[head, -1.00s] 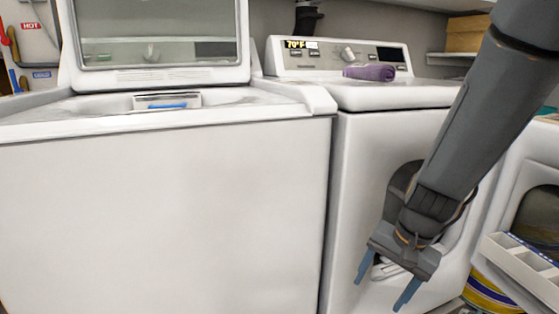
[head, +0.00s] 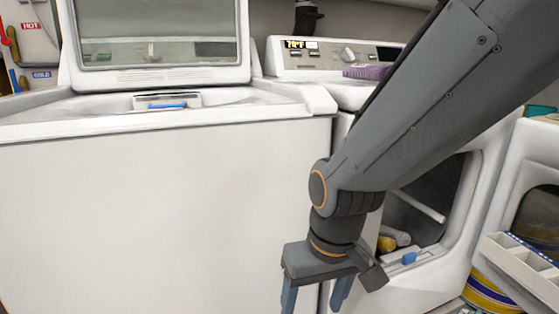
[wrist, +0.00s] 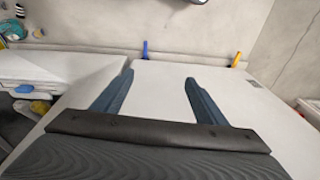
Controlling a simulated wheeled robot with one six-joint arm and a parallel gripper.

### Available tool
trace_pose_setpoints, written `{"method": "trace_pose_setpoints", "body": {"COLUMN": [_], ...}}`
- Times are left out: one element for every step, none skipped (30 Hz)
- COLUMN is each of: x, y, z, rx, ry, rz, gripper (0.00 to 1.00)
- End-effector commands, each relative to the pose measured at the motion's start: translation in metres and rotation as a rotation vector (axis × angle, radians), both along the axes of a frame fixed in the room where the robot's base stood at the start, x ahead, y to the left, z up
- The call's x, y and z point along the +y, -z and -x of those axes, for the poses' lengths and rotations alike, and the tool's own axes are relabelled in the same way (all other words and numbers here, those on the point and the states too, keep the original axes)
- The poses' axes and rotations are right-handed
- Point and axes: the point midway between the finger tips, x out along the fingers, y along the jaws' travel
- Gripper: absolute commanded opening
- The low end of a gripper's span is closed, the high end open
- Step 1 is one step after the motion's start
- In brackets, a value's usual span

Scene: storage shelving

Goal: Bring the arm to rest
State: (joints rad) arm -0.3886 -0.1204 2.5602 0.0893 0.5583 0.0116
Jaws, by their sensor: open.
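My gripper (head: 316,290) hangs from my bent arm in front of the machines and points down in the head view. In the wrist view my gripper (wrist: 158,84) shows two blue fingers well apart with nothing between them. The fingertips are cut off at the lower edge of the head view. My arm covers part of the dryer.
A white washer (head: 160,210) with its lid up stands at left. Beside it the dryer (head: 455,262) has an open drum with a few items inside. A purple towel (head: 368,71) lies on the dryer top. An open door (head: 520,185) stands at right.

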Motion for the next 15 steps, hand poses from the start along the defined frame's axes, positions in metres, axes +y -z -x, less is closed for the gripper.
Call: {"method": "trace_pose_setpoints", "body": {"x": [0.012, 0.018, 0.025, 0.029, 0.033, 0.038, 0.042, 0.045, 0.049, 0.052, 0.055, 0.059, 0.061, 0.064, 0.067], "y": [-0.003, -0.005, -0.007, -0.009, -0.010, -0.011, -0.013, -0.014, -0.015, -0.016, -0.017, -0.019, -0.020, -0.021, -0.022], "z": [0.009, 0.014, 0.020, 0.025, 0.029, 0.035, 0.039, 0.043, 0.048, 0.051, 0.055, 0.060, 0.063, 0.067, 0.071], "rx": [0.008, 0.014, 0.020, 0.027, 0.032, 0.037, 0.042, 0.047, 0.051, 0.055, 0.059, 0.065, 0.069, 0.072, 0.076], "ry": [-0.036, -0.052, -0.071, -0.085, -0.097, -0.113, -0.126, -0.137, -0.151, -0.162, -0.172, -0.184, -0.195, -0.203, -0.217], "rz": [-0.004, -0.005, -0.008, -0.009, -0.010, -0.011, -0.012, -0.012, -0.014, -0.015, -0.015, -0.016, -0.016, -0.017, -0.018], "gripper": [0.66, 0.66, 0.66, 0.66, 0.66, 0.66, 0.66, 0.66, 0.66, 0.66, 0.66, 0.66, 0.66, 0.66, 0.66]}}
